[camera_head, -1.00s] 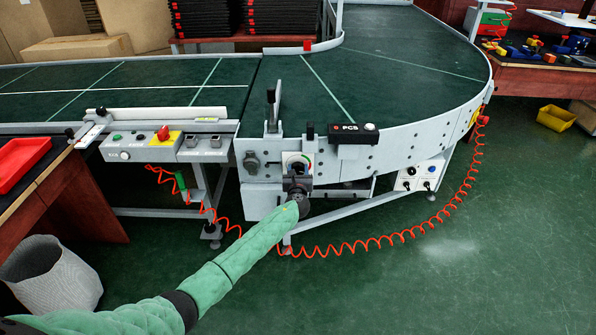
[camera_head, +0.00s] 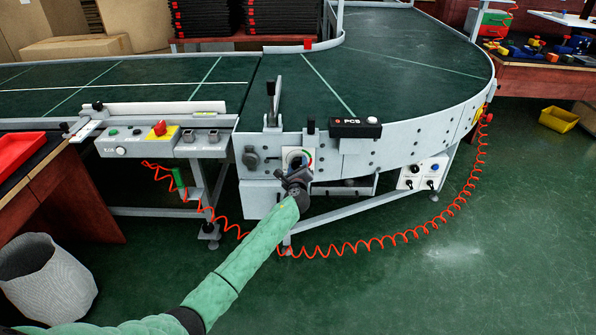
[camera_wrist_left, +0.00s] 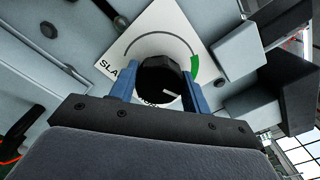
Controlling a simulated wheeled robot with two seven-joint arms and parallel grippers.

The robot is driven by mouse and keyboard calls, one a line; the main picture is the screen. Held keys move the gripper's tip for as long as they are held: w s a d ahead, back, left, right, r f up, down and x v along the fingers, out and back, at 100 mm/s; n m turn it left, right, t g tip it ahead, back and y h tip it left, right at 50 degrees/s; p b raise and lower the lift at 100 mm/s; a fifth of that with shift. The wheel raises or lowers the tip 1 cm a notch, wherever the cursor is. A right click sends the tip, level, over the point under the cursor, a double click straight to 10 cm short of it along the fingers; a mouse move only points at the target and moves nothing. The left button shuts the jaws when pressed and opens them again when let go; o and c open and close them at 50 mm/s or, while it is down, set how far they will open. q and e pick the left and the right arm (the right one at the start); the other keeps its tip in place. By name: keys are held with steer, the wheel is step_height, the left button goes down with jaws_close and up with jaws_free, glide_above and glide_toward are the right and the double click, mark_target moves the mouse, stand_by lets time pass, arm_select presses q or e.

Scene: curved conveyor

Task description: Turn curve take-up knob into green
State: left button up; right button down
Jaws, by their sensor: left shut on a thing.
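The take-up knob (camera_wrist_left: 158,76) is black and round with a short white mark. It sits on a white dial plate (camera_wrist_left: 147,40) with a grey arc and a green section (camera_wrist_left: 195,66) at the arc's right end. The white mark points to the lower right in the left wrist view, below the green section. My left gripper (camera_wrist_left: 160,70) is shut on the knob, one blue finger on each side. In the head view the dial plate (camera_head: 298,155) shows above my left gripper (camera_head: 297,174), which hides the knob. My right gripper is not in view.
A black PCS box (camera_head: 355,128) and an upright lever (camera_head: 271,103) stand on the conveyor's edge near the dial. A control panel (camera_head: 160,142) is to the left. A coiled orange cable (camera_head: 400,236) hangs below. A wastebasket (camera_head: 45,280) stands at lower left.

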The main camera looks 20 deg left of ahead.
arm_select(q)
steer(key=shift+f+n+b, duration=0.2)
steer(key=shift+n+b, duration=0.25)
steer(key=shift+n, duration=0.25)
steer(key=shift+n+b, duration=0.95)
steer(key=shift+n, duration=0.45)
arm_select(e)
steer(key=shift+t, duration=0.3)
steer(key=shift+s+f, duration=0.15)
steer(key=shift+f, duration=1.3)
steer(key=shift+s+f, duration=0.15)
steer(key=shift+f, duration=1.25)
arm_select(q)
steer(key=o, duration=1)
steer(key=shift+a+r, duration=0.1)
steer(key=shift+c, duration=0.2)
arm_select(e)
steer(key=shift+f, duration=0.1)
arm_select(q)
steer(key=v, duration=0.7)
steer(key=shift+s, duration=0.4)
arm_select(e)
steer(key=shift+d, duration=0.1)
arm_select(q)
steer(key=shift+n, duration=0.3)
